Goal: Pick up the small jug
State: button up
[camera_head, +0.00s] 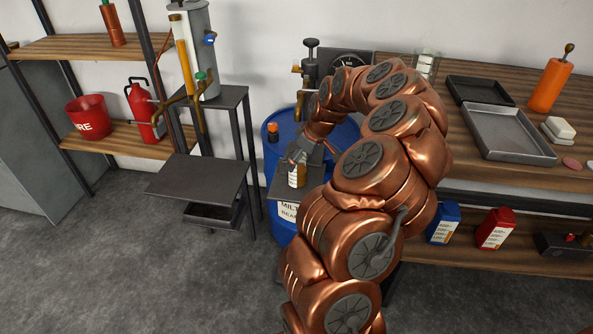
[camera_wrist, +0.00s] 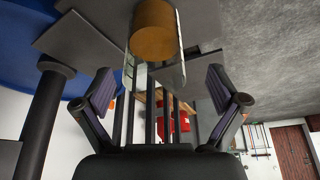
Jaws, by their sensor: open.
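The small jug (camera_head: 297,175) looks like a clear vessel with amber contents. It stands on a small dark shelf (camera_head: 281,187) in front of the blue drum. In the wrist view, which appears upside down, the jug (camera_wrist: 154,32) is at the top centre, its clear walls reaching down toward the space between the fingers. My gripper (camera_wrist: 160,88) is open, one finger on each side of that space, and no finger is seen touching the jug.
The blue drum (camera_head: 282,131) stands behind the small shelf. A dark side table (camera_head: 200,179) is to its left, with a taller stand (camera_head: 222,98) behind. A wooden bench at right holds trays (camera_head: 505,133) and an orange bottle (camera_head: 549,86). Floor at front left is clear.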

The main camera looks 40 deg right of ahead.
jog(key=shift+d+x, duration=0.15)
jog(key=shift+x, duration=1.3)
jog(key=shift+d+x, duration=0.2)
jog(key=shift+x, duration=1.25)
jog(key=shift+s, duration=0.2)
jog(key=c, duration=1.6)
